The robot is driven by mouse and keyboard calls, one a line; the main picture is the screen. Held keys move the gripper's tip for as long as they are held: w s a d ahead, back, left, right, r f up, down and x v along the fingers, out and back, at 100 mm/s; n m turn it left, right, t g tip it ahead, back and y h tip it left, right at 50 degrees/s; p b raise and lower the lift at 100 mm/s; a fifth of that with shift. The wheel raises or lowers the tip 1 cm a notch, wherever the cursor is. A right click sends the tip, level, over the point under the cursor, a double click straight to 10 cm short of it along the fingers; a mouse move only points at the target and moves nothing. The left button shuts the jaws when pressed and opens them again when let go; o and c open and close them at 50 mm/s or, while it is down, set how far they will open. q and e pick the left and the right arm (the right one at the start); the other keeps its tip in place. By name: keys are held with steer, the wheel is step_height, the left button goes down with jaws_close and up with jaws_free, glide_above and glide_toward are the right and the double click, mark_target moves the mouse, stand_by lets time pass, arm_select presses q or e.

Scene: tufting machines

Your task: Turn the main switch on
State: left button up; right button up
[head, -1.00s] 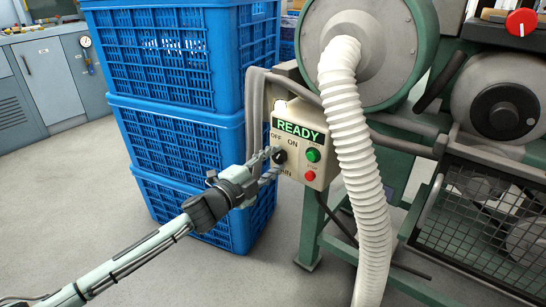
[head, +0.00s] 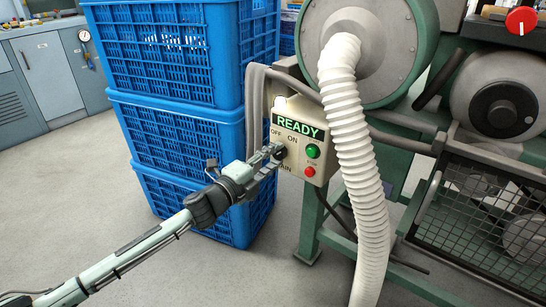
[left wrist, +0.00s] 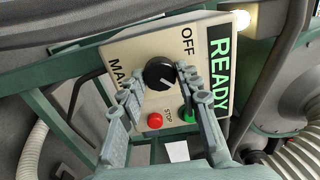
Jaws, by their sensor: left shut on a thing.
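The main switch is a round black knob (head: 281,152) with OFF and ON labels above it, on a beige control box (head: 318,183). In the left wrist view the knob (left wrist: 159,73) sits between the two grey fingers and bears a pale pointer line. I cannot tell for sure which label the line points to. My left gripper (head: 274,152) reaches the box from the left, and its fingers (left wrist: 156,82) are shut on the knob. A green READY sign (head: 299,124) is lit. My right gripper is not in view.
A green button (head: 313,151) and a red STOP button (head: 310,171) sit right of the knob. Stacked blue crates (head: 185,132) stand close behind my left arm. A white ribbed hose (head: 352,130) hangs just right of the box. Grey floor is clear at lower left.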

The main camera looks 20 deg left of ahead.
arm_select(q)
steer(key=o, duration=1.2)
steer(key=shift+c, duration=0.2)
steer(key=shift+s, duration=0.1)
steer(key=shift+s+a+f, duration=0.1)
steer(key=shift+s+a, duration=0.05)
steer(key=shift+s, duration=0.1)
steer(key=v, duration=1.1)
steer(key=shift+s, duration=0.15)
